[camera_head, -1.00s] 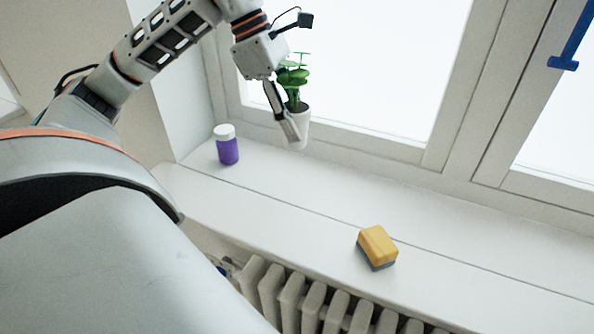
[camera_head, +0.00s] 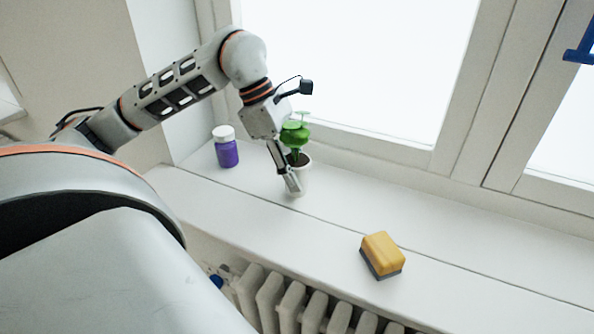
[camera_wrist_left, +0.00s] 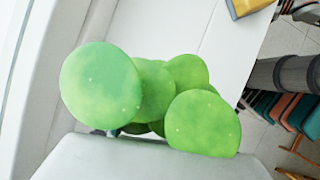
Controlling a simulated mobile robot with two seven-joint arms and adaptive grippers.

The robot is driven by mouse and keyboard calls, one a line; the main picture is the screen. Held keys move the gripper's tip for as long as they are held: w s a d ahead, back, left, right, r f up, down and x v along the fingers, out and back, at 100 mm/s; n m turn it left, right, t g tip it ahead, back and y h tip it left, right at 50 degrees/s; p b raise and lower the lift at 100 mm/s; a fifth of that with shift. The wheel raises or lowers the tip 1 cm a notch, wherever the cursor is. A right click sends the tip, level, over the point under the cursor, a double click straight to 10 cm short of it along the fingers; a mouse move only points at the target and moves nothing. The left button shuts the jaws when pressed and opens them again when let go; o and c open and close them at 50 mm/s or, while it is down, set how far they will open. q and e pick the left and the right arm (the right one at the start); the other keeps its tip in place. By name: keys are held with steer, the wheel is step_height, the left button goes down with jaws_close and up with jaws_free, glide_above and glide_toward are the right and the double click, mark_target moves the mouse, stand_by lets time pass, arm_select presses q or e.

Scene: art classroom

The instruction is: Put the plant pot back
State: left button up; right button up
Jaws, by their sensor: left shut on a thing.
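The plant pot (camera_head: 303,181) is a small white pot with dark soil and a green leafy plant (camera_head: 296,132). It is upright, at the windowsill (camera_head: 330,222) near the window frame. I cannot tell for sure whether its base touches the sill. My left gripper (camera_head: 293,184) is shut on the pot. In the left wrist view the round green leaves (camera_wrist_left: 150,95) hide the pot and most of the fingers. My right gripper is not in view.
A purple bottle with a white cap (camera_head: 226,150) stands to the left on the sill. A yellow and grey sponge (camera_head: 382,254) lies to the right near the front edge. A radiator (camera_head: 290,305) is below the sill. The sill between pot and sponge is clear.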

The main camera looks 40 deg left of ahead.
arm_select(q)
steer(key=shift+f, duration=0.1)
steer(key=o, duration=1.3)
